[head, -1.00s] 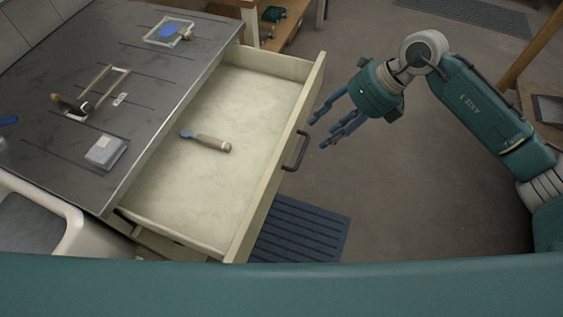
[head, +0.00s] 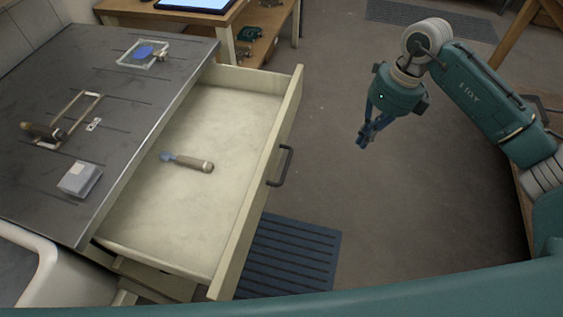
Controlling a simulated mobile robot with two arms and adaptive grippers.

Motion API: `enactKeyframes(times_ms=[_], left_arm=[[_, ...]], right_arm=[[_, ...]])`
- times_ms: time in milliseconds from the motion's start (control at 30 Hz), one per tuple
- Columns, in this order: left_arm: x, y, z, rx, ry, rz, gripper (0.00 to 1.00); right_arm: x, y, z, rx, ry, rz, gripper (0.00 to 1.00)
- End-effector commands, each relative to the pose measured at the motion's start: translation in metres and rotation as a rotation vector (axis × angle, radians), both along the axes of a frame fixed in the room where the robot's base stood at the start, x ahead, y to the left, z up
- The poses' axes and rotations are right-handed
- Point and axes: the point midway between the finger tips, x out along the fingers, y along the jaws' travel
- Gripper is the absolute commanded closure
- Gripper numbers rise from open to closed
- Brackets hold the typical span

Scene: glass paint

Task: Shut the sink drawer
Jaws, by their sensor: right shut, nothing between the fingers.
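The sink drawer (head: 262,185) is pulled well out from under the grey metal counter. Its front panel faces right and carries a dark bar handle (head: 281,166). A tool with a wooden handle and blue tip (head: 190,163) lies inside on the pale drawer floor. My right gripper (head: 364,147) hangs over the floor to the right of the drawer handle, apart from it. Its fingers are shut together and hold nothing. My left gripper is not in view.
A white sink edge (head: 40,268) is at lower left. A slatted blue mat (head: 290,258) lies below the drawer. Floor beyond is open.

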Motion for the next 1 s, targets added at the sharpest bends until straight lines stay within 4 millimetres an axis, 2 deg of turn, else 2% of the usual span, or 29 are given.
enactKeyframes(times_ms=[33,100,233,300,400,600,733,867,1000], left_arm=[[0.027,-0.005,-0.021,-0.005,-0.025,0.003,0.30],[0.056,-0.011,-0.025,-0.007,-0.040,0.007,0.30],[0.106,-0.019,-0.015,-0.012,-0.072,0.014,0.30],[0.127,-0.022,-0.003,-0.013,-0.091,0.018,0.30],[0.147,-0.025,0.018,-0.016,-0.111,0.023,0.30],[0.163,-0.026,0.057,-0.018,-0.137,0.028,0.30],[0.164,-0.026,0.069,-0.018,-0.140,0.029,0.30],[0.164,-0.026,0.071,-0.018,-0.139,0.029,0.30],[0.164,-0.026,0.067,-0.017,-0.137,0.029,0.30]], right_arm=[[-0.004,0.014,-0.037,0.094,-0.011,0.061,1.00],[-0.006,0.034,-0.056,0.240,-0.065,0.159,1.00],[-0.004,0.059,-0.074,0.491,-0.229,0.313,1.00],[-0.001,0.064,-0.078,0.602,-0.344,0.373,1.00],[0.005,0.061,-0.077,0.716,-0.521,0.430,1.00],[0.013,0.044,-0.065,0.808,-0.785,0.480,1.00],[0.016,0.039,-0.058,0.818,-0.852,0.488,1.00],[0.019,0.048,-0.057,0.821,-0.859,0.492,1.00],[0.027,0.070,-0.064,0.823,-0.858,0.492,1.00]])
